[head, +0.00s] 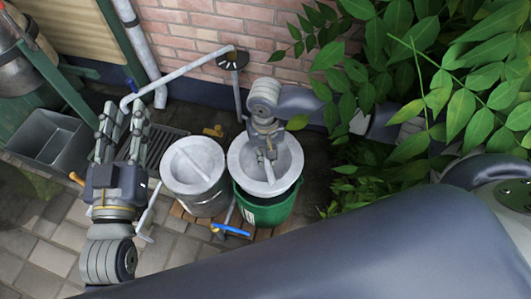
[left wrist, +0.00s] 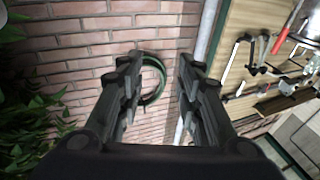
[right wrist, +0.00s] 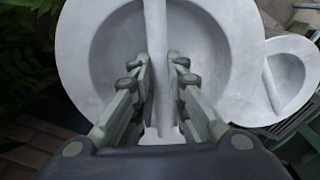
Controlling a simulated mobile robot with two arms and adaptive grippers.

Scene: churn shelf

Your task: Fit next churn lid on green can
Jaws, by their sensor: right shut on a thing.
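The green can (head: 265,211) stands on wooden slats, its upper part hidden by a round grey lid (head: 287,172). The lid has a dished top and a bar handle across it. My right gripper (head: 268,158) reaches down over the lid and is shut on its bar. In the right wrist view the bar (right wrist: 157,40) runs between the two fingers. The lid covers the can's mouth; I cannot tell whether it rests on the rim or hangs just above. My left gripper (head: 123,114) is open and empty, left of the cans, its fingers (left wrist: 160,70) spread before the brick wall.
A grey metal can (head: 208,201) with its own lid (head: 193,163) stands close left of the green can. A blue-handled tap (head: 230,230) is in front. A grey basin (head: 52,145) is at the left. Leaves (head: 440,90) crowd the right. Brick wall behind.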

